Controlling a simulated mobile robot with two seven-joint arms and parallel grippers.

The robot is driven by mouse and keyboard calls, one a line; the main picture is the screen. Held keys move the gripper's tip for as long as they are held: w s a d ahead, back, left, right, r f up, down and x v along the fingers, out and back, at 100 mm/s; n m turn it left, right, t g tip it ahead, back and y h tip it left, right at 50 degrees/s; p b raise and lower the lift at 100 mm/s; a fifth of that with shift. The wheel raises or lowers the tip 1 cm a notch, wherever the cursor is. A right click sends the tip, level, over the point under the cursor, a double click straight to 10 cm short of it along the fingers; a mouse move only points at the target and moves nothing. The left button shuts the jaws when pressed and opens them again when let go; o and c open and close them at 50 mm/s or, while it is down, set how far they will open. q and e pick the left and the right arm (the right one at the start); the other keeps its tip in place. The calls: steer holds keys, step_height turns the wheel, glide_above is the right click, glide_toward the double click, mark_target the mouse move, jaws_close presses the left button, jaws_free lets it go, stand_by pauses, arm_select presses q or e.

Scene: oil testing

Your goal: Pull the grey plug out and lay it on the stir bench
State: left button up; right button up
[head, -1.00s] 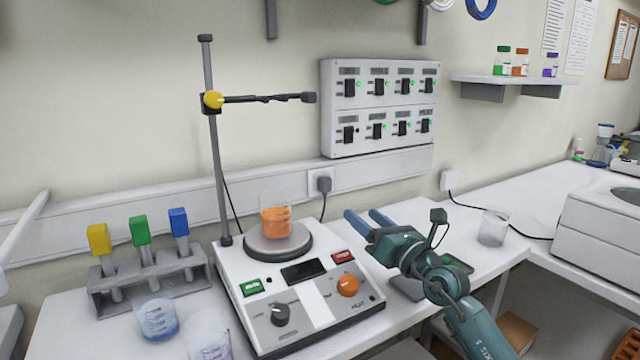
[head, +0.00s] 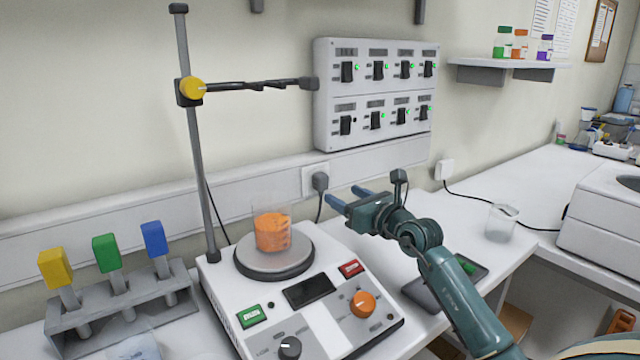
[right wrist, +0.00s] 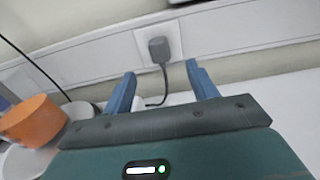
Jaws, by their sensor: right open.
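The grey plug (head: 320,181) sits in a white wall socket (head: 309,180) behind the stirrer, its cord hanging down. It also shows in the right wrist view (right wrist: 159,48), ahead of the fingers and between their lines. My right gripper (head: 346,196) is open and empty, just right of and in front of the plug, not touching it. Its blue fingers (right wrist: 161,85) are spread below the plug in the right wrist view. The stir bench (head: 440,222) is the white worktop under the stirrer. My left gripper is not in view.
The stirrer (head: 222,294) carries a beaker of orange liquid (head: 272,230) left of my gripper. A clamp stand (head: 196,150) rises at its back. A dark tray (head: 425,290) and an empty beaker (head: 501,222) stand to the right. A second socket (head: 444,169) is further right.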

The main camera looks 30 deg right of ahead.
mark_target(324, 184)
arm_select(q)
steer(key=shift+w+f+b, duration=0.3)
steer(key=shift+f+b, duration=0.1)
steer(key=shift+b, duration=0.4)
arm_select(e)
steer(key=w, duration=0.8)
steer(key=shift+w+a, duration=0.1)
steer(key=shift+a, duration=0.25)
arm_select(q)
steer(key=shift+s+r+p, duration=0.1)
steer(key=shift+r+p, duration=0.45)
arm_select(e)
steer(key=shift+c, duration=0.5)
jaws_close()
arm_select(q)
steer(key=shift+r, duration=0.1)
